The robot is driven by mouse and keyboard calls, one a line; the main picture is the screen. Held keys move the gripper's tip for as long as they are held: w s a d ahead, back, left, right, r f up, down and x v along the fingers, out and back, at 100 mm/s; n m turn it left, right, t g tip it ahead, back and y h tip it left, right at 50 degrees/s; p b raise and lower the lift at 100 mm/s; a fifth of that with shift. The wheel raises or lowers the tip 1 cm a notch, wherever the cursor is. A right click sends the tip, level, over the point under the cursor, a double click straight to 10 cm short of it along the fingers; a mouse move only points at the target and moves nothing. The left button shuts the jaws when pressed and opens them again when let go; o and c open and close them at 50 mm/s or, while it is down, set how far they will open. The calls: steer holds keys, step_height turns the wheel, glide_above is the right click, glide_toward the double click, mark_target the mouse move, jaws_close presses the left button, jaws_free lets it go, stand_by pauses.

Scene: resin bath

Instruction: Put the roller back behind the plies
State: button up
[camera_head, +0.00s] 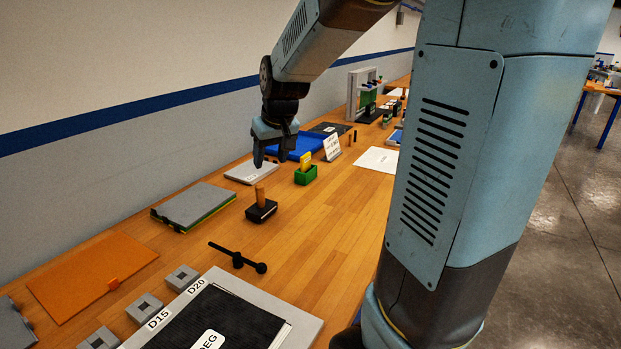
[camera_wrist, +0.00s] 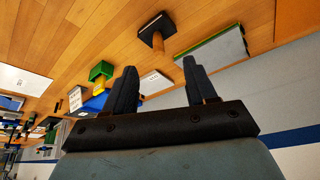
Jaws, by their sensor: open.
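A black bar-shaped tool with rounded ends (camera_head: 238,257), which looks like the roller, lies on the bench behind a grey board. Dark sheets (camera_head: 215,322), likely the plies, lie on the grey board (camera_head: 228,276), partly cut off by the frame. A black block with an upright wooden handle (camera_head: 261,209) stands farther back; it also shows in the wrist view (camera_wrist: 157,29). My gripper (camera_head: 271,162) is open and empty, held above the bench near that block. Its fingers also show in the wrist view (camera_wrist: 160,68).
A grey-green pad (camera_head: 193,206), an orange sheet (camera_head: 92,278) and small grey blocks (camera_head: 145,308) lie along the wall side. A green box (camera_head: 306,176) and blue tray (camera_head: 300,145) are farther back. The bench right of the handled block is clear.

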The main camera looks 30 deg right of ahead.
steer(key=s+r, duration=0.2)
steer(key=s, duration=0.9)
steer(key=s+r+m+t, duration=0.1)
steer(key=s+r, duration=0.1)
steer(key=s, duration=1)
steer(key=shift+r+h, duration=0.25)
steer(key=shift+h, duration=0.05)
steer(key=shift+s+a, duration=0.1)
